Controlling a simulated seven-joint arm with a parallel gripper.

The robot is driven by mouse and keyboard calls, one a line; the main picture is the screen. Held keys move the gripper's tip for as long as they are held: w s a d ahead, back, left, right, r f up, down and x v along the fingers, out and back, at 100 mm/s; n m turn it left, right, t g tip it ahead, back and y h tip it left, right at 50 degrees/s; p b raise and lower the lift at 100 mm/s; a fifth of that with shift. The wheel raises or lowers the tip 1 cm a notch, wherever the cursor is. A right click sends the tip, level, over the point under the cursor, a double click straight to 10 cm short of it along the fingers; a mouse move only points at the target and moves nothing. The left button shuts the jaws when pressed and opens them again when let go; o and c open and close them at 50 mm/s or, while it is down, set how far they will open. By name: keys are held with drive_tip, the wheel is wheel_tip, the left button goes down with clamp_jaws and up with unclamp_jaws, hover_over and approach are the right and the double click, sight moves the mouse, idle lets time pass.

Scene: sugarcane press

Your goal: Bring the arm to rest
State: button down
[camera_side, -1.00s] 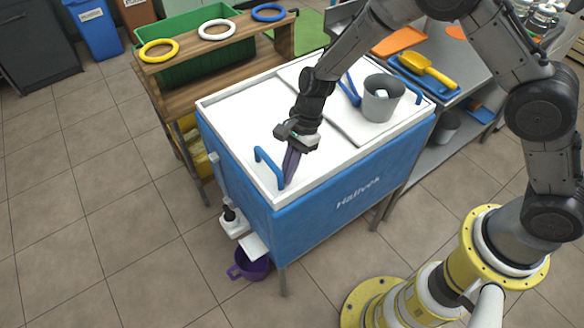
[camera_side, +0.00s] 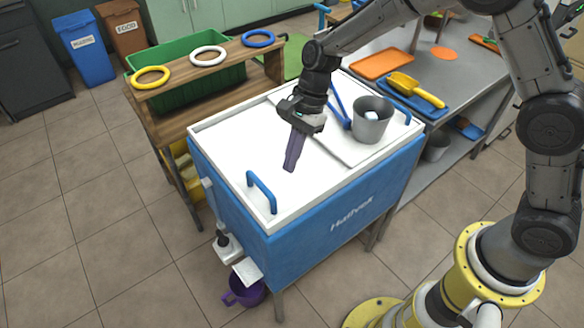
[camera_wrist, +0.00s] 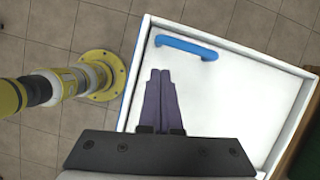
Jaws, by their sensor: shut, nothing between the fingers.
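My gripper (camera_side: 291,160) has long purple fingers and is shut and empty. In the side view it points down above the white lid of the blue press cabinet (camera_side: 330,222), behind and to the right of the blue lid handle (camera_side: 262,190) and apart from it. In the wrist view the fingers of my gripper (camera_wrist: 160,80) lie side by side over the white lid (camera_wrist: 225,100). The blue handle also shows there (camera_wrist: 187,47), beyond the fingertips.
A grey pot (camera_side: 371,121) with a white item in it stands on the lid's right part. A wooden shelf (camera_side: 205,62) with yellow, white and blue rings is behind left. A steel table (camera_side: 455,70) with a yellow scoop (camera_side: 417,91) is right. A purple pot (camera_side: 243,291) sits below the cabinet.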

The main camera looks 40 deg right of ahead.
drive_tip(key=s+d+r+n+t, duration=0.15)
drive_tip(key=s+d+r, duration=0.3)
drive_tip(key=r, duration=0.55)
drive_tip(key=s+d+r+n+t, duration=0.1)
drive_tip(key=s+d+r+t, duration=0.3)
drive_tip(key=r, duration=0.5)
drive_tip(key=s+d+f+n+h, duration=0.1)
drive_tip(key=s+d+n+h, duration=0.1)
drive_tip(key=s+d+n, duration=0.3)
drive_tip(key=s+d+f+n+h, duration=0.1)
drive_tip(key=s+d+n, duration=0.3)
drive_tip(key=s+n, duration=0.4)
drive_tip(key=s+t+h, duration=0.1)
drive_tip(key=s, duration=0.2)
drive_tip(key=shift+s+d, duration=0.35)
drive_tip(key=shift+d, duration=0.05)
